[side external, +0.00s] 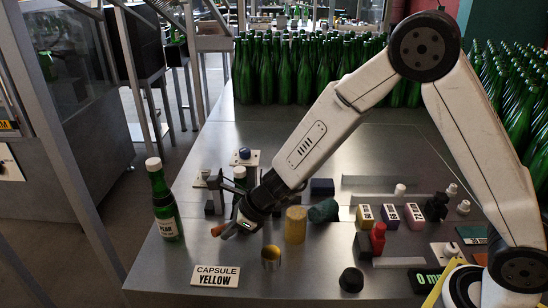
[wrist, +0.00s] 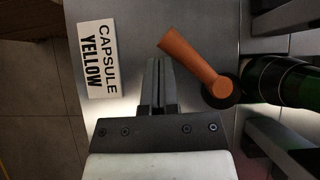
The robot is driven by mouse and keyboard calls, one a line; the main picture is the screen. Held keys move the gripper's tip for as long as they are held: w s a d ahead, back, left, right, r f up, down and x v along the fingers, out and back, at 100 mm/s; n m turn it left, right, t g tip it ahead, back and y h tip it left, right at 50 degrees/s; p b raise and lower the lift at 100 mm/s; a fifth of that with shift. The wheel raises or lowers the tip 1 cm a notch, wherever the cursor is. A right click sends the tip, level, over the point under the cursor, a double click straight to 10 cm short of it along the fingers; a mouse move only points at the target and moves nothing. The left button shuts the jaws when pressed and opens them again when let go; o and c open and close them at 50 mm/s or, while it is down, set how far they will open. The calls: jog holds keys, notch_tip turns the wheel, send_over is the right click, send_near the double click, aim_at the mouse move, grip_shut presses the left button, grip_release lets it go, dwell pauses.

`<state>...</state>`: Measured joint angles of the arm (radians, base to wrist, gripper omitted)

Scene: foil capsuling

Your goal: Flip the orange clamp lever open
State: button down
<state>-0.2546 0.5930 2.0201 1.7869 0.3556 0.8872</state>
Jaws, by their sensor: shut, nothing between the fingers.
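The orange clamp lever (wrist: 188,55) shows in the wrist view, angled up and left from a dark round pivot (wrist: 222,93). In the side view only a bit of the lever (side external: 218,229) shows beside my fingertips. My gripper (wrist: 160,68) is shut and empty, its fingertips just left of the lever; I cannot tell whether they touch it. In the side view my gripper (side external: 236,229) is low over the table. A green bottle (wrist: 288,80) lies against the pivot in the wrist view. In the side view my gripper hides most of the clamp.
A labelled green bottle (side external: 165,205) stands at the table's left edge. A CAPSULE YELLOW sign (side external: 215,276), a gold cup (side external: 271,258) and a yellow cylinder (side external: 295,224) are close to my gripper. Many green bottles (side external: 285,75) stand at the back. The front centre table is mostly clear.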

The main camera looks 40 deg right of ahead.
jog(key=shift+w+a, duration=0.35)
jog(key=shift+w, duration=0.5)
jog(key=shift+w+m+t+h, duration=0.3)
jog(key=shift+m+h, duration=0.1)
jog(key=shift+m, duration=0.3)
jog(key=shift+w, duration=0.45)
jog(key=shift+w+a+m, duration=0.1)
jog(key=shift+m, duration=0.2)
jog(key=shift+w+m+t+h, duration=0.2)
jog(key=shift+m+t+h, duration=0.1)
jog(key=shift+m+h, duration=0.1)
jog(key=shift+w, duration=0.1)
jog(key=shift+r, duration=0.1)
jog(key=v, duration=0.7)
jog(key=shift+s+r, duration=0.25)
jog(key=shift+s, duration=0.05)
